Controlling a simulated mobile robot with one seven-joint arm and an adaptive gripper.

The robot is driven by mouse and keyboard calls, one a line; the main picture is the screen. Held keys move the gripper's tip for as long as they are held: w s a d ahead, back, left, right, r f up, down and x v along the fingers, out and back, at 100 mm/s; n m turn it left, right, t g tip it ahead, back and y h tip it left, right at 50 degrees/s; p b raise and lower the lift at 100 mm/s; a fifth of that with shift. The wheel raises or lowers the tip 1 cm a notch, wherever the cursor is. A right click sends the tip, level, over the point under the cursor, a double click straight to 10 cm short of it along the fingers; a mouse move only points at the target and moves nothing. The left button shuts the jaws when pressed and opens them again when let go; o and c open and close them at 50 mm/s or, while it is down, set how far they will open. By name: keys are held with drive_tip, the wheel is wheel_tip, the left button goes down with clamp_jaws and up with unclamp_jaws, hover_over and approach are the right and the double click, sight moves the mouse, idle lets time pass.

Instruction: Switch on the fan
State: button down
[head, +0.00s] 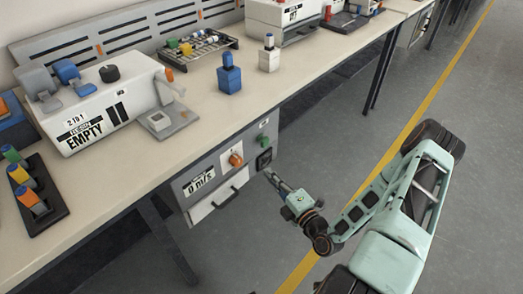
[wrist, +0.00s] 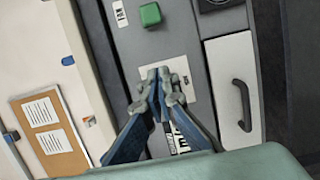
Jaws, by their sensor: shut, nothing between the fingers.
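The grey control panel (head: 216,168) hangs under the bench. It bears a green button (head: 264,141), an orange knob (head: 236,159) on a white plate, and a display (head: 199,181) reading 0 m/s. In the wrist view the green button (wrist: 150,14) sits beside a small label (wrist: 119,14) that seems to read FAN. My gripper (head: 271,176) is shut and empty, in front of the panel near its right end. In the wrist view my gripper (wrist: 160,84) covers part of the white plate (wrist: 180,68) and the display; the orange knob is hidden there.
A black handle (head: 231,194) sticks out from the white drawer front below the display. A dark round fitting (head: 264,160) is below the green button. The bench top (head: 150,185) above carries machines and bottles. The floor (head: 470,150) to the right is open.

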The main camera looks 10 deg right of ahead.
sight(265, 142)
drive_tip(key=shift+w, duration=0.1)
drive_tip(key=b+x, duration=0.2)
drive_tip(key=x, duration=0.8)
drive_tip(key=shift+w, duration=0.15)
drive_tip(key=shift+w+d, duration=0.3)
drive_tip(key=shift+d, duration=0.25)
drive_tip(key=shift+w+d, duration=0.3)
drive_tip(key=shift+d, duration=0.3)
drive_tip(key=shift+w+d+r+b, duration=0.1)
drive_tip(key=shift+w+d+b, duration=0.25)
drive_tip(key=shift+d, duration=0.1)
drive_tip(key=shift+w+d, duration=0.75)
drive_tip(key=shift+d, duration=0.3)
drive_tip(key=shift+w+d, duration=0.75)
drive_tip(key=shift+d, duration=0.4)
drive_tip(key=shift+p, duration=0.3)
